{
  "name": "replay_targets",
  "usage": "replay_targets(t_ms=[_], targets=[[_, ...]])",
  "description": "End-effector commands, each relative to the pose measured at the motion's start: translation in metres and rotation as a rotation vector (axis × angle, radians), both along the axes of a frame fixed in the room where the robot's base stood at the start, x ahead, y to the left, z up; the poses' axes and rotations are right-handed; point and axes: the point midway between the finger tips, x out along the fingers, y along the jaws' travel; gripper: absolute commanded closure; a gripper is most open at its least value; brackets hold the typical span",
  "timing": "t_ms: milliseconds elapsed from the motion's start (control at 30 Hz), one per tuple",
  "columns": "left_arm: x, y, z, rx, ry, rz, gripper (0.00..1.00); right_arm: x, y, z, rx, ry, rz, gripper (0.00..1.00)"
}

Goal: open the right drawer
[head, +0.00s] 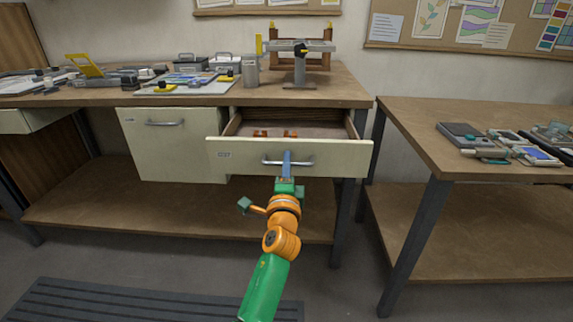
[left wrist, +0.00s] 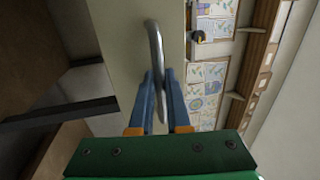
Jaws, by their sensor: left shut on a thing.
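The right drawer (head: 335,158) of the workbench is pulled part way out, with a cream front and a bare interior strip showing behind it. Its metal bar handle (head: 302,162) is held by my left gripper (head: 287,160), whose blue fingers are closed around the bar. In the left wrist view, the curved handle (left wrist: 155,45) passes between the two blue fingers of the left gripper (left wrist: 161,85). Small orange-brown items (head: 290,134) show inside the drawer. My right gripper is not in either view.
A closed cream drawer or door (head: 165,150) is left of the open drawer. The benchtop (head: 345,95) carries a clamp stand (head: 300,65), boxes and tools. A second table (head: 410,130) stands to the right. A grey floor mat (head: 90,302) lies at lower left.

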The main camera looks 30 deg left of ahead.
Motion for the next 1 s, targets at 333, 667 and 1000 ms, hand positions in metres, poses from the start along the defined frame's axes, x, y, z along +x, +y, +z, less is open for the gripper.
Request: replay_targets(t_ms=[333, 667, 1000], targets=[[0.0, 0.0, 0.001, 0.0, -0.001, -0.001, 0.73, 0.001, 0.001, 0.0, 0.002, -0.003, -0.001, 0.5], [-0.024, -0.015, -0.005, -0.001, 0.001, -0.002, 0.73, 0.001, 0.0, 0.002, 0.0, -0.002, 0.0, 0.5], [-0.059, -0.038, -0.013, 0.001, -0.001, -0.002, 0.73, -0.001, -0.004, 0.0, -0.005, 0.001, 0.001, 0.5]])
